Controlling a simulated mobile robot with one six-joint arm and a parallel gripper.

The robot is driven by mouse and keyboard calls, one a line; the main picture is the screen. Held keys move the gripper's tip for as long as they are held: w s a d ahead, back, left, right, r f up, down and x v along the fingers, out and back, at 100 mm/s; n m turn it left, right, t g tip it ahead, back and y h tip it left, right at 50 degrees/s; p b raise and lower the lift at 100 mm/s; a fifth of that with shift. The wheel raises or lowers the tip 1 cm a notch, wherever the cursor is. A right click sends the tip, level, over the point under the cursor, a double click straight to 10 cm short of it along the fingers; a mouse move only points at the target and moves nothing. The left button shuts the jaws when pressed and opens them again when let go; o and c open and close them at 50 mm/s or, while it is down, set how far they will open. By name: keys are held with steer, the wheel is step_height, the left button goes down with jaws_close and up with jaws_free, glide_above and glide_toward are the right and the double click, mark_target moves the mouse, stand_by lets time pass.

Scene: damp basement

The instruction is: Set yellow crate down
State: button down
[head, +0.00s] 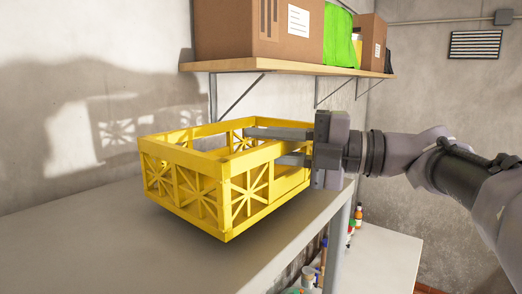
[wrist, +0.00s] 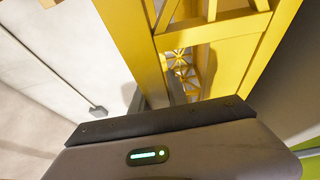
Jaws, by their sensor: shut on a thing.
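The yellow crate (head: 205,190) is an open-topped lattice box over the grey tabletop (head: 150,245) in the head view. Its near lower corner appears slightly above the surface, with a shadow below; I cannot tell whether any part of it touches. My gripper (head: 275,146) comes from the right and is shut on the crate's right side, with its fingers reaching across the wall. In the wrist view the yellow crate (wrist: 225,45) fills the upper middle, and its wall runs down between my fingers. The fingertips are largely hidden by the crate.
A wooden wall shelf (head: 290,67) with brackets hangs above, holding cardboard boxes (head: 258,30) and a green item (head: 337,36). The tabletop is clear at the front left. Bottles (head: 357,215) and small items stand on a lower white surface (head: 385,255) at right.

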steer(key=shift+a+f, duration=0.1)
steer(key=shift+f, duration=0.65)
steer(key=c, duration=1.3)
jaws_free()
steer(key=shift+f, duration=0.15)
steer(key=shift+d, duration=0.35)
steer(key=b+v, duration=0.1)
steer(key=v, duration=1)
steer(key=shift+s+d+b, duration=0.15)
steer(key=shift+d+b, duration=0.1)
steer(key=shift+b, duration=0.15)
